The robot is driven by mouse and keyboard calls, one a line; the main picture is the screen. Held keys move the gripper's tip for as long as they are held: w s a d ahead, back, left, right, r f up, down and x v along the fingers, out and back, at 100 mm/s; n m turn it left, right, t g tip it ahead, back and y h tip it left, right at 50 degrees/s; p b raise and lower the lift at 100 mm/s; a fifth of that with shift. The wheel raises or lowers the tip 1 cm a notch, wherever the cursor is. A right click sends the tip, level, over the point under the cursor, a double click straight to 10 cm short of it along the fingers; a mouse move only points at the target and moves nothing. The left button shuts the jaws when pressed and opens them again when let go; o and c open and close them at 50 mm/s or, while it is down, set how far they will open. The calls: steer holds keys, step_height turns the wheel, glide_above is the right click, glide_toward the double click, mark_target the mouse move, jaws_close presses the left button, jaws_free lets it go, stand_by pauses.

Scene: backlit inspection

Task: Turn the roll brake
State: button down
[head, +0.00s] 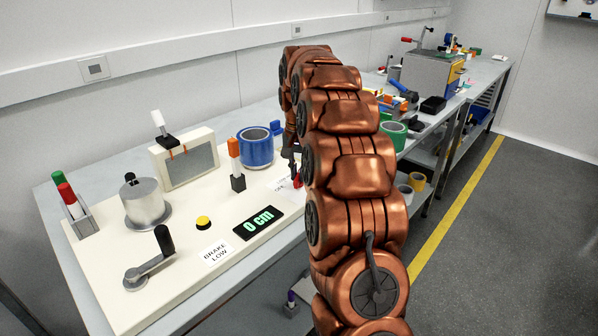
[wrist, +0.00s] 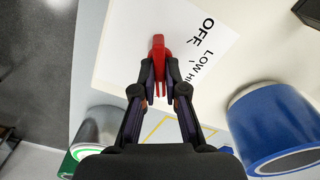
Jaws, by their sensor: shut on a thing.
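The roll brake is a red knob (wrist: 158,55) on a white label plate (wrist: 120,50) printed OFF, LOW and a partly cut-off HI. My gripper (wrist: 158,90) is shut on the red knob, one finger on each side. The knob's narrow end points up in the wrist view, left of the OFF print. In the head view a bit of the red knob (head: 297,181) shows beside my arm, which hides the rest. A card (head: 215,252) reads BRAKE LOW, and a black display (head: 258,222) reads 0 cm.
On the cream board stand a crank (head: 150,262), a yellow button (head: 203,223), a metal cylinder (head: 146,203), an orange-topped post (head: 235,160) and a framed screen (head: 184,160). A blue roll (head: 256,148) stands close to the knob; it also shows in the wrist view (wrist: 270,120).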

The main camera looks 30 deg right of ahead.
mark_target(298, 174)
steer(key=c, duration=1.2)
jaws_free()
steer(key=shift+r, duration=0.15)
step_height(298, 174, up, 6)
steer(key=shift+r, duration=0.6)
